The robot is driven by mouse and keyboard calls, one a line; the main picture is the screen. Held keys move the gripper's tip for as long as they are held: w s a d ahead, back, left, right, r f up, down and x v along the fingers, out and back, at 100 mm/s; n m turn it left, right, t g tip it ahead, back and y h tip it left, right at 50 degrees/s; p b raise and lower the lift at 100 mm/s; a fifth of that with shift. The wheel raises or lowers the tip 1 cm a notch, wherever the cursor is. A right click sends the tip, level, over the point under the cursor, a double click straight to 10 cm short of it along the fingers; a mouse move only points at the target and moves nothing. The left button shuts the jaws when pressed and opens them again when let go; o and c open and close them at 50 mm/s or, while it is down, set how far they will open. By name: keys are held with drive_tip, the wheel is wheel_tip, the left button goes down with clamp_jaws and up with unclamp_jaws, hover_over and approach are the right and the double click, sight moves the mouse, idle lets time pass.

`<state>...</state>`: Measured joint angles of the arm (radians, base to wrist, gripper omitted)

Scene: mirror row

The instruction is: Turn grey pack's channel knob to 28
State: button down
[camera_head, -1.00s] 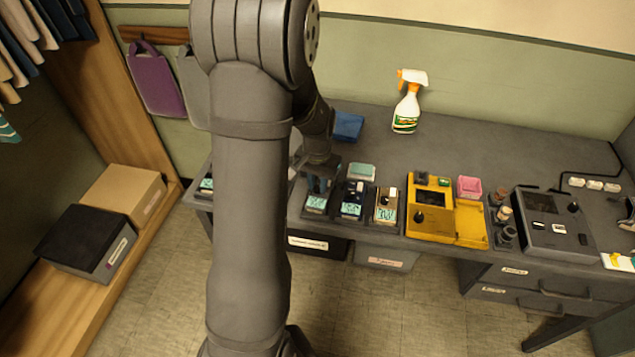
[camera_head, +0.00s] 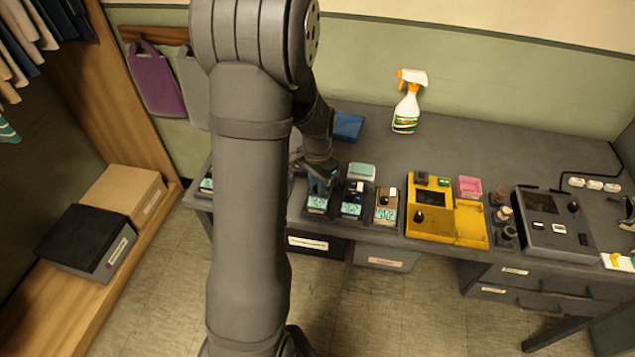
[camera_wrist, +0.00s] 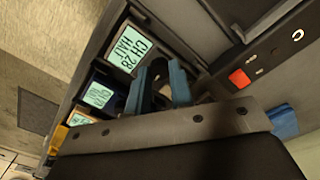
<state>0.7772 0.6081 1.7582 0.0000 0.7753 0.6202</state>
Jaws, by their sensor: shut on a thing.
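The grey pack (camera_head: 317,204) stands at the left end of a row of small packs near the desk's front edge. In the wrist view its lit screen (camera_wrist: 127,52) reads CH 28 with smaller letters below. My gripper (camera_wrist: 164,76) has blue fingers and is shut on the pack's dark channel knob (camera_wrist: 161,92), beside the screen. The knob is mostly hidden between the fingers. In the head view my gripper (camera_head: 319,183) is over the far end of the pack, partly hidden by my wrist.
A dark blue pack (camera_head: 352,204) and a tan pack (camera_head: 386,209) stand close on the right. A yellow unit (camera_head: 432,215) is farther right. A spray bottle (camera_head: 406,110) and a blue box (camera_head: 348,126) are behind. The desk's rear middle is clear.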

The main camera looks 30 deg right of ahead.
drive_tip(key=c, duration=1.3)
unclamp_jaws()
drive_tip(key=shift+o, duration=0.2)
wheel_tip(320, 180, up, 18)
drive_tip(key=shift+f, duration=0.25)
drive_tip(key=shift+f, duration=0.1)
wheel_tip(320, 180, down, 17)
drive_tip(key=shift+f, duration=0.15)
